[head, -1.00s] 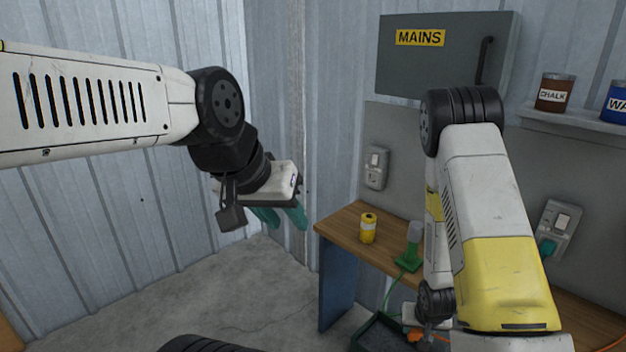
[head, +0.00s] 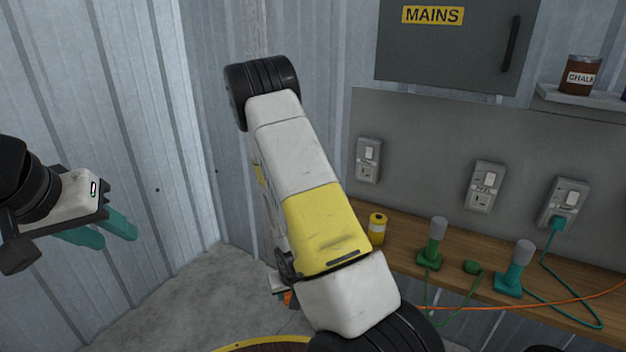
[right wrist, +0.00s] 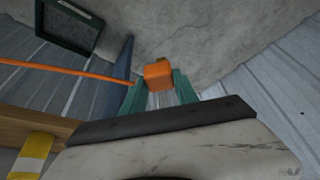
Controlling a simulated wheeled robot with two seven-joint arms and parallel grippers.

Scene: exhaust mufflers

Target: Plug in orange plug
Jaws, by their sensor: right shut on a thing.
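The orange plug (right wrist: 158,75) sits between the two teal fingers of my right gripper (right wrist: 160,84), which is shut on it. In the head view my right forearm hides most of this gripper; a bit of the orange plug (head: 287,298) shows left of the bench. Three wall sockets are on the grey panel: the left socket (head: 368,160) and middle socket (head: 484,186) look empty. The right socket (head: 566,203) holds a teal plug (head: 557,225). My left gripper (head: 116,238) is open and empty, far left before the metal wall.
The wooden bench (head: 400,245) carries a yellow can (head: 377,228), a green lamp (head: 432,245), a loose green plug (head: 473,267) and a teal lamp (head: 515,268). An orange cable (head: 560,300) crosses the bench. A dark tray (right wrist: 66,25) is on the floor.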

